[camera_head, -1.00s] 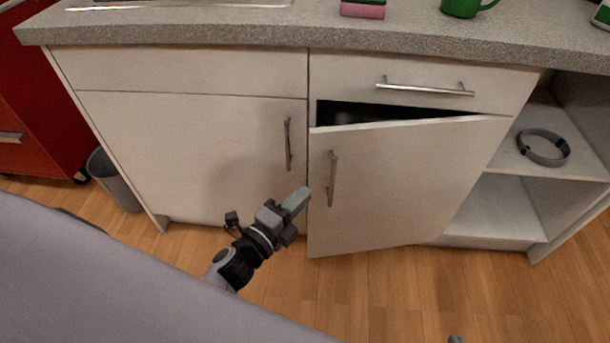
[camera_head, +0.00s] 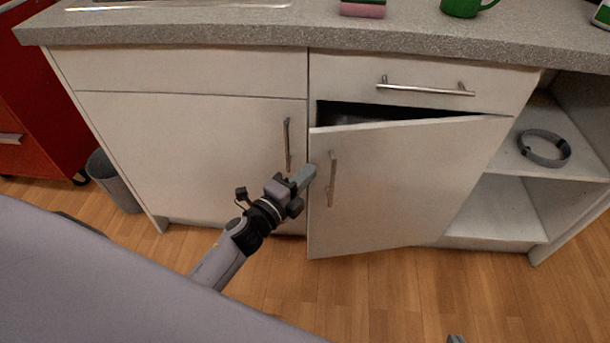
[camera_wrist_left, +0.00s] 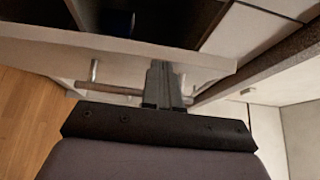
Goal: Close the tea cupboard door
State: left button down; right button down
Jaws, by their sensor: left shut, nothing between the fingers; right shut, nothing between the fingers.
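The white tea cupboard door (camera_head: 400,190) stands partly open under the drawer, hinged at its right side, with its free left edge swung out. A dark gap shows above its top edge. Its vertical metal handle (camera_head: 333,178) is near the free edge. My left gripper (camera_head: 308,175) is shut and empty, with its fingertips at the door's free edge, just left of the handle. In the left wrist view the shut fingers (camera_wrist_left: 164,82) reach the door panel near the handle (camera_wrist_left: 94,72); I cannot tell whether they touch. Only a tip of my right gripper (camera_head: 456,339) shows at the bottom edge.
A closed cupboard door (camera_head: 190,160) with its own handle is to the left. A drawer (camera_head: 425,75) is above the open door. An open shelf holding a grey ring (camera_head: 543,148) is to the right. A grey bin (camera_head: 112,180) stands left. The wood floor in front is clear.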

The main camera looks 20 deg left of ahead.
pick_arm(q)
jog(key=w+a+m+h+b, duration=0.1)
jog(key=w+a+h, duration=0.1)
jog(key=w, duration=0.3)
jog(key=shift+w+a+m+g, duration=0.3)
jog(key=shift+a+g, duration=0.1)
jog(key=shift+a, duration=0.15)
pick_arm(e)
jog(key=shift+w+a+r, duration=0.2)
jog(key=shift+w+a, duration=0.05)
jog(key=shift+a, duration=0.1)
pick_arm(q)
jog(key=shift+s, duration=0.15)
pick_arm(e)
jog(key=shift+s, duration=0.1)
